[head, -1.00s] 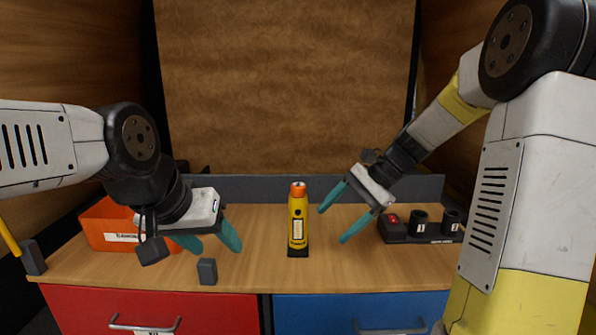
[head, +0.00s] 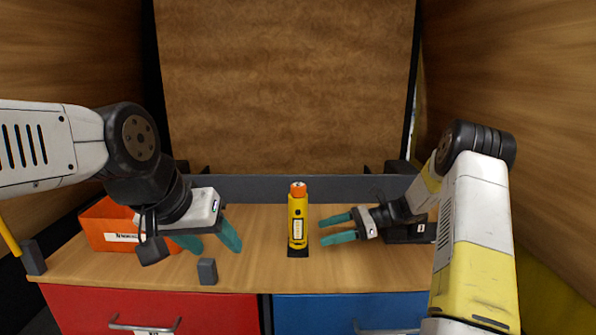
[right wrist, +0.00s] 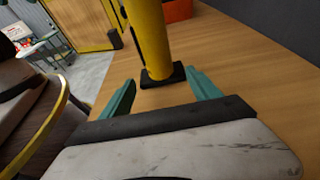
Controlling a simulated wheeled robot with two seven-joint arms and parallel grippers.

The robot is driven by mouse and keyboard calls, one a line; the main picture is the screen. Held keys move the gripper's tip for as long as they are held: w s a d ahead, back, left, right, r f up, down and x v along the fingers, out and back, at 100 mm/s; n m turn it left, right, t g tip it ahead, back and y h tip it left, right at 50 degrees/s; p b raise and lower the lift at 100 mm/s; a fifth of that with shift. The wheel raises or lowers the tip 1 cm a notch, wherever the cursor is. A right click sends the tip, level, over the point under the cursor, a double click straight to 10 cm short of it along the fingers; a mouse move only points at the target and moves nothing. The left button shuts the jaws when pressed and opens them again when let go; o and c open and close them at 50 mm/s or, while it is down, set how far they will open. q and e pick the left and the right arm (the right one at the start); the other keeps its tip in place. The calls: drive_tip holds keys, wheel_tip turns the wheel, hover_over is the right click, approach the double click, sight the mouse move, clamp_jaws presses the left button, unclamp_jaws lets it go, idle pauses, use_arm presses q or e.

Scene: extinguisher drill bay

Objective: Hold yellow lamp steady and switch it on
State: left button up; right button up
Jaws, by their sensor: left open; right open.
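The yellow lamp (head: 298,222) stands upright on a small black base in the middle of the wooden bench, with an orange top. My left gripper (head: 208,240) is open and empty, to the left of the lamp and apart from it. My right gripper (head: 328,228) is open, low and level, just right of the lamp with its fingers pointing at it. In the right wrist view the lamp (right wrist: 150,35) rises ahead of and between the two open teal fingers (right wrist: 160,95), not gripped. Its top is cut off there.
An orange bin (head: 100,232) stands at the left of the bench (head: 260,272). A small dark grey block (head: 207,271) sits near the front edge. A dark holder (head: 408,234) at the right is partly hidden by my right arm. A grey rail runs along the back.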

sight(303, 240)
drive_tip(key=x, duration=0.8)
drive_tip(key=shift+a+f, duration=0.1)
drive_tip(key=shift+a, duration=0.05)
drive_tip(key=c, duration=1.3)
use_arm(q)
clamp_jaws()
use_arm(e)
drive_tip(key=shift+s+f, duration=0.1)
drive_tip(key=shift+f, duration=0.15)
idle(0.4)
